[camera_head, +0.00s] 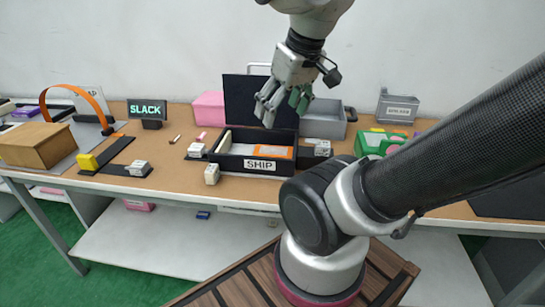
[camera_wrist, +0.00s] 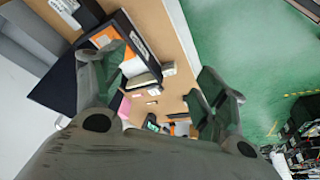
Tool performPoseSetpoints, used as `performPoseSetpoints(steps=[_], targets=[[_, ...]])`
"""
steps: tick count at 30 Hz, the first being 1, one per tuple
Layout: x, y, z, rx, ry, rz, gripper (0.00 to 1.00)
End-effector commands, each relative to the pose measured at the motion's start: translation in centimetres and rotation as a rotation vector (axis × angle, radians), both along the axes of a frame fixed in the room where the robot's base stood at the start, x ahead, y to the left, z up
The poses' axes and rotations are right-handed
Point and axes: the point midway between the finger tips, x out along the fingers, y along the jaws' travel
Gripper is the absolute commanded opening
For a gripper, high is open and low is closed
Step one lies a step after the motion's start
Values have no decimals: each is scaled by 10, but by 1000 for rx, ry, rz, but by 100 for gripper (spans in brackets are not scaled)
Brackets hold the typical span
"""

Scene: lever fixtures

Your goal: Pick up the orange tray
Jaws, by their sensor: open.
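A flat orange piece (camera_head: 273,151), the only thing I see that could be the orange tray, lies inside the black box marked SHIP (camera_head: 230,160). Its full shape is hidden by the box's front wall. My gripper (camera_head: 283,102) is open and empty, above the box and in front of its raised black lid (camera_head: 240,95). In the wrist view, my gripper's fingers (camera_wrist: 158,92) are spread wide, with nothing between them. Part of the orange piece (camera_wrist: 130,47) shows there beside the left finger, inside the box.
White blocks stand near the box, one in front (camera_head: 211,174). A grey bin (camera_head: 325,122) and green case (camera_head: 372,143) are to its right, a pink box (camera_head: 209,107) behind left. An orange arch (camera_head: 96,97) stands far left. My arm crosses the right side.

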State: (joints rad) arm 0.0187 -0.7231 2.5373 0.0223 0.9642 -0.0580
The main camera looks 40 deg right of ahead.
Motion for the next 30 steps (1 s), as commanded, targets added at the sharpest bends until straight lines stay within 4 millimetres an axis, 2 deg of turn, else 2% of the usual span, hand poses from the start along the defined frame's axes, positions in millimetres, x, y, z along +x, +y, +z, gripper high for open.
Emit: performPoseSetpoints(steps=[1,3,8,11,16,21,24,30], targets=[[7,-2,-2,-1,18,21,88],[23,-4,-6,-1,42,83,100],[75,-23,-30,15,81,269,100],[108,-43,-53,27,80,385,100],[153,-91,-110,39,49,556,100],[176,-135,-167,31,4,677,100],[181,-151,-189,20,-15,719,100],[186,-158,-211,12,-27,751,100]])
